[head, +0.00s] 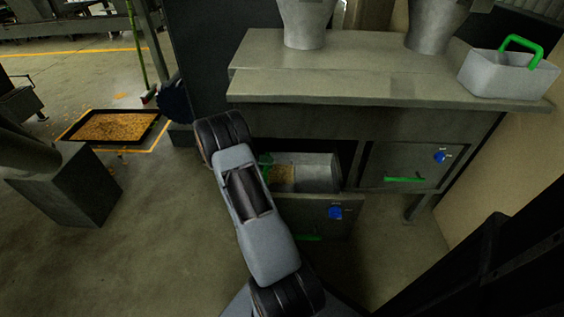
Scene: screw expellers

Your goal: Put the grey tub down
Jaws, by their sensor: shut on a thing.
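A light grey tub (507,76) with a green handle stands upright on the right end of the metal bench top. Below the bench, a drawer (318,211) is pulled open. Inside it a pale grey interior (318,168) shows, with brown grainy material (283,173) at its left; I cannot tell whether this is a separate tub. A small green piece (266,160) shows there beside my arm. My arm crosses the middle of the view and hides the left part of the drawer. My gripper is hidden behind it, so its hold cannot be seen.
The bench top (340,84) has two metal funnels (304,25) at its back and clear room at the front. A shut drawer (395,166) is on the right. A black tray (75,136) of brown material lies on the floor at left, near a dark box (72,188).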

